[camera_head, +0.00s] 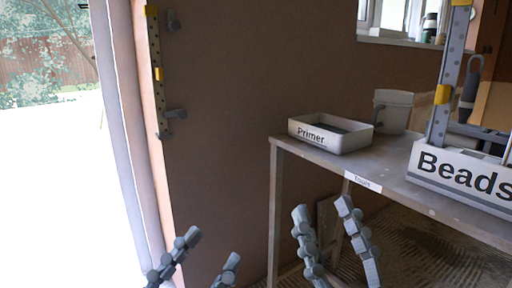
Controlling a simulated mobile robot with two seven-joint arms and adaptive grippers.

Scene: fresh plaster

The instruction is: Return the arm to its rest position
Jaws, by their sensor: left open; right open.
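My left gripper (210,250) is at the bottom of the head view, left of the table. Its two fingers are spread and nothing is between them. My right gripper (323,206) is at the bottom centre, in front of the table's left part. Its fingers are also apart and empty. Both grippers point upward and touch nothing that I can see. The arms behind them are mostly below the picture.
A grey table (405,188) stands at the right. It bears a white "Primer" tray (346,143), a white bucket (395,112) and a "Beads" box (455,184) holding a perforated strip (446,75). Another strip (156,90) is on the wall beside the bright opening at left.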

